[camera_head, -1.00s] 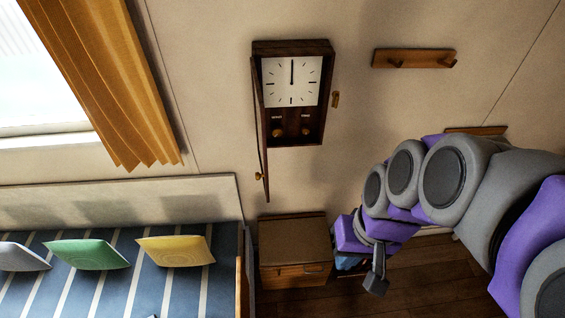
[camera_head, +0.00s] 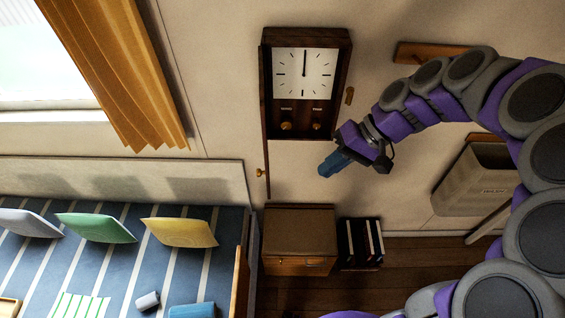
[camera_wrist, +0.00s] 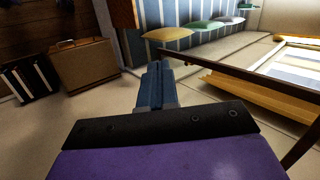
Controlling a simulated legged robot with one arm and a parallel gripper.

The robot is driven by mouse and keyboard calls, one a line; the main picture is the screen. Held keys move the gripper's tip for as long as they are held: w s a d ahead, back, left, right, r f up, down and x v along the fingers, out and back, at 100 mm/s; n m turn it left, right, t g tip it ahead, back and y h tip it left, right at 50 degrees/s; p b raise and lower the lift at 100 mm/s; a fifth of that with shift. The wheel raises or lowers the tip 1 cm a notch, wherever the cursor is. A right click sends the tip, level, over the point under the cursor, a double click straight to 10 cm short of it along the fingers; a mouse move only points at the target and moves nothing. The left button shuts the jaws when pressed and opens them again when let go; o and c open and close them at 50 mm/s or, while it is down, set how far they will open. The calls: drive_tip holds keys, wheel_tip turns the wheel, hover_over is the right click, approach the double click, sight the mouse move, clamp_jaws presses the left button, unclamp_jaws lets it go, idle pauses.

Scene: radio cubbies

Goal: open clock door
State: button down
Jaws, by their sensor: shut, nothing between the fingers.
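The wall clock (camera_head: 341,92) is a dark wooden case with a white square face and two knobs below it. Its door (camera_head: 264,150) is swung out from the case's left side and shows nearly edge-on, with a small brass knob (camera_head: 260,173) near its bottom. In the wrist view the door's frame (camera_wrist: 240,80) crosses the right half as a dark bar. My gripper (camera_head: 326,170) is shut and empty, just below the clock's lower right, pointing left. In the wrist view its blue fingers (camera_wrist: 155,85) are together, left of the door frame; I cannot tell whether they touch it.
A brown cabinet (camera_head: 298,219) stands below the clock, with dark binders (camera_head: 361,241) to its right. A bed (camera_head: 120,250) with pillows is at the left. A wooden peg rack (camera_head: 412,53) and a pale bin (camera_head: 474,181) are at the right.

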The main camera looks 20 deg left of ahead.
sight(259, 170)
drive_tip(key=w+a+f+y, duration=0.1)
drive_tip(key=w+f+y, duration=0.1)
drive_tip(key=w, duration=0.5)
drive_tip(key=a+r+b+x, duration=0.1)
drive_tip(key=r+x, duration=0.1)
drive_tip(key=x, duration=1.1)
drive_tip(key=shift+s+a+f, duration=0.25)
drive_tip(key=shift+s+a, duration=0.05)
drive_tip(key=shift+a, duration=0.2)
drive_tip(key=shift+d, duration=0.15)
drive_tip(key=a+m, duration=0.1)
drive_tip(key=s+a+m+t, duration=0.1)
drive_tip(key=a, duration=0.1)
drive_tip(key=s+a+t+p, duration=0.1)
drive_tip(key=shift+a+r+m, duration=0.1)
drive_tip(key=shift+a+m, duration=0.05)
drive_tip(key=shift+m, duration=0.25)
drive_tip(key=shift+a+m+t, duration=0.4)
drive_tip(key=shift+a+m, duration=0.1)
drive_tip(key=shift+a, duration=0.1)
